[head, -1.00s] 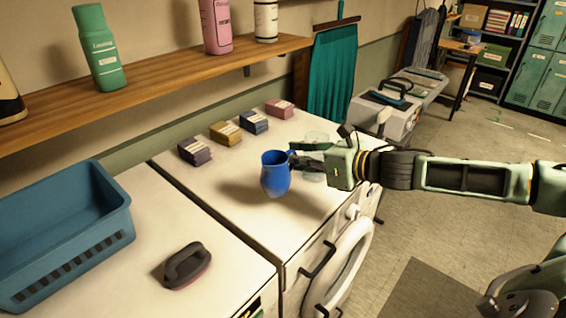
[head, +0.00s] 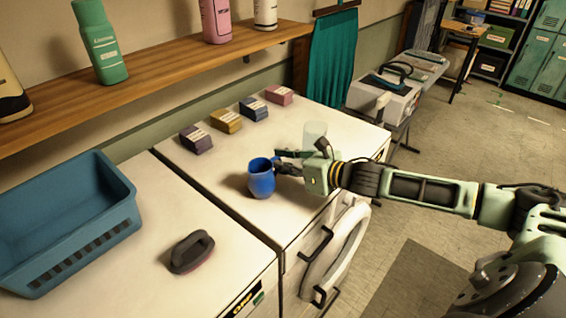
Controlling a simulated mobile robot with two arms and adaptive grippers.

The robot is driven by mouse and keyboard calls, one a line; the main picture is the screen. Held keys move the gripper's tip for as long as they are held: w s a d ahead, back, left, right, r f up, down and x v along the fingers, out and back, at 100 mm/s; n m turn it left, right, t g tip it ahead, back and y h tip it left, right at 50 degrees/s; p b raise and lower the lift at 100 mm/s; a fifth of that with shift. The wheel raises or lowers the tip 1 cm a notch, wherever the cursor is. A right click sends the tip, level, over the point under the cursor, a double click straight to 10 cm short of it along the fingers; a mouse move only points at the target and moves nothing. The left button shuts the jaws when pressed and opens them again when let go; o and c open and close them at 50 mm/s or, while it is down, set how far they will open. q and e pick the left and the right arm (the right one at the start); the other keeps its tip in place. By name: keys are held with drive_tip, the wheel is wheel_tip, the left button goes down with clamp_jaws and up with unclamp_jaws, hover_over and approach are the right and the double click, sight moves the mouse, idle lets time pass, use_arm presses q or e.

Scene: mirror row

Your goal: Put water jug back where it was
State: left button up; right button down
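The water jug (head: 261,181) is blue and upright at the front middle of the right-hand white machine top. It is on the surface or just above it; I cannot tell which. My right gripper (head: 281,163) comes in from the right with its fingers at the jug's handle side, and it looks shut on the jug there. The fingers partly hide the handle. My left gripper is not in view.
Several small boxes (head: 226,121) line the back of the machine top. A dark-handled brush (head: 191,252) and a blue basket (head: 66,222) are on the left machine. A wooden shelf (head: 160,76) with bottles runs above.

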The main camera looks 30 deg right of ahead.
drive_tip(key=c, duration=2)
unclamp_jaws()
drive_tip(key=shift+s+f, duration=0.1)
